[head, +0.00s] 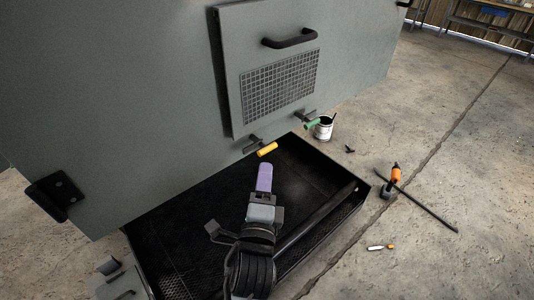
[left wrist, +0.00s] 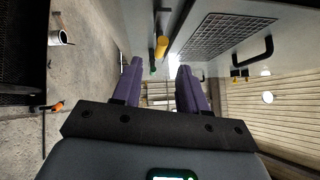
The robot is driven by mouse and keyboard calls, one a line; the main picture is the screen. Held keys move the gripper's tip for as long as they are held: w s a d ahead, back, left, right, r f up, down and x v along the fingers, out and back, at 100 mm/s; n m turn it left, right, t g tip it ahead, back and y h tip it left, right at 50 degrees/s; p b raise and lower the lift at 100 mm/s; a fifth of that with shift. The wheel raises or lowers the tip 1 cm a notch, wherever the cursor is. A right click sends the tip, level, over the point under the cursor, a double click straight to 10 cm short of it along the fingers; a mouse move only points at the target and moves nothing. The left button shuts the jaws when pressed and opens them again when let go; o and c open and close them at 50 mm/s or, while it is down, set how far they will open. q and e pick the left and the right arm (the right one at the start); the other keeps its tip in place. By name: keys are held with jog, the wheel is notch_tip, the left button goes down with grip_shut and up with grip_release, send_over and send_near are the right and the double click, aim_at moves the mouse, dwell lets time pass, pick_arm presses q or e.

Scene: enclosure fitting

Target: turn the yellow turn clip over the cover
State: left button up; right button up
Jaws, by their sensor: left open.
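The yellow turn clip (head: 267,149) sits on a dark mount at the lower left edge of the grey cover (head: 229,62). Its yellow grip sticks out below the cover. My left gripper (head: 264,170), with purple fingers, is just below the yellow clip in the head view and apart from it. In the left wrist view the left gripper (left wrist: 160,65) is open and empty, and the yellow clip (left wrist: 161,46) shows beyond the fingertips, between them. The cover also shows in the left wrist view (left wrist: 240,30), with mesh and black handle. My right gripper is not in view.
A green clip (head: 313,124) is at the cover's lower right corner. A black tray (head: 330,212) lies under the enclosure wall (head: 120,90). A paint can (head: 324,128), an orange-handled tool (head: 396,174) and a thin rod (head: 430,209) are on the concrete floor to the right.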

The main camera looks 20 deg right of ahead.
aim_at(267, 147)
pick_arm(q)
jog(key=b+x, duration=0.1)
jog(key=x, duration=0.8)
grip_shut()
jog(key=shift+r+p, duration=0.2)
jog(key=shift+p, duration=0.4)
